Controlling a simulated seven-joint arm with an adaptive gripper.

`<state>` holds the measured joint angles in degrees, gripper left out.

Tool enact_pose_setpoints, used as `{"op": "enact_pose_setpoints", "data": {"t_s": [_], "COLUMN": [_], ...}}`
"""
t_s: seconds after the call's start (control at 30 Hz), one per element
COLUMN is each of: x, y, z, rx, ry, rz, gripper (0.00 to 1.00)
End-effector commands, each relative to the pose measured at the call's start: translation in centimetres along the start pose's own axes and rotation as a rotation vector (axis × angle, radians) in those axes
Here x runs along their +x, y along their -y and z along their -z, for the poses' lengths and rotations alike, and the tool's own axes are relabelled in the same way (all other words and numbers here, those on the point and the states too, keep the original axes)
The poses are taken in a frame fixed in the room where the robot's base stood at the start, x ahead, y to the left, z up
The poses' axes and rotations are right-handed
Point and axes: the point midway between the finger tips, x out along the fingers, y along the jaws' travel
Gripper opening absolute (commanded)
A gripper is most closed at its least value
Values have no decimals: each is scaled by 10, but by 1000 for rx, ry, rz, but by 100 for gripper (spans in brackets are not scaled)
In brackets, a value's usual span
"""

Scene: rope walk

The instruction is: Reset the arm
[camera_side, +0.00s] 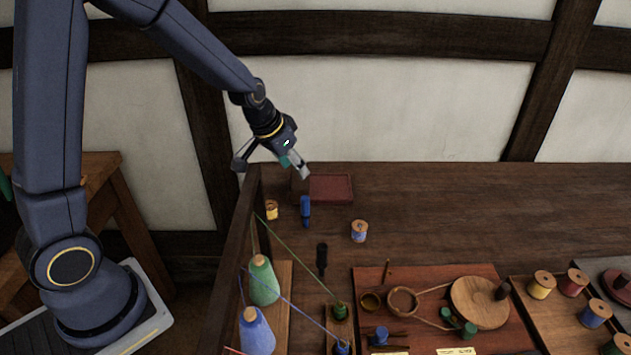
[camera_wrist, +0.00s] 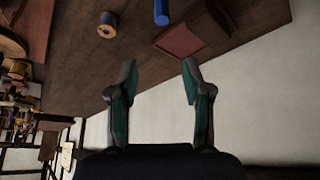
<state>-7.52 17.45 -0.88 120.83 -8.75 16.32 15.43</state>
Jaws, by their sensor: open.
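My gripper (camera_side: 272,160) hangs in the air at the back left of the bench, above the top end of a dark wooden frame. Its two fingers stand wide apart with nothing between them. They also show in the wrist view (camera_wrist: 158,85), where the fingertips lie over the bench edge and the pale wall. A dark red tray (camera_side: 331,187) lies on the bench to the right of and below the gripper; it also shows beyond the fingertips in the wrist view (camera_wrist: 180,42).
A dark frame (camera_side: 238,262) stands upright along the bench's left side, with green (camera_side: 263,281) and blue (camera_side: 256,331) thread cones beside it. A red-brown board (camera_side: 370,290) holds a wooden wheel. The back right bench is clear.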

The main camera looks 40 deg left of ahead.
Motion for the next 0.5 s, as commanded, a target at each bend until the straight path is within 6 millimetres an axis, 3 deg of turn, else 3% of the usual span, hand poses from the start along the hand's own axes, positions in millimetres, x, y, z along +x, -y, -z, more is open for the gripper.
{"op": "enact_pose_setpoints", "data": {"t_s": [0.1,0.23,0.4,0.5], "x": [-50,-119,-197,-223], "y": [-9,-23,-40,-45], "z": [23,24,-19,-57], "rx": [31,65,81,74], "ry": [-113,-210,-265,-256], "rz": [6,3,-9,-15], "gripper": [49,49,49,49]}}
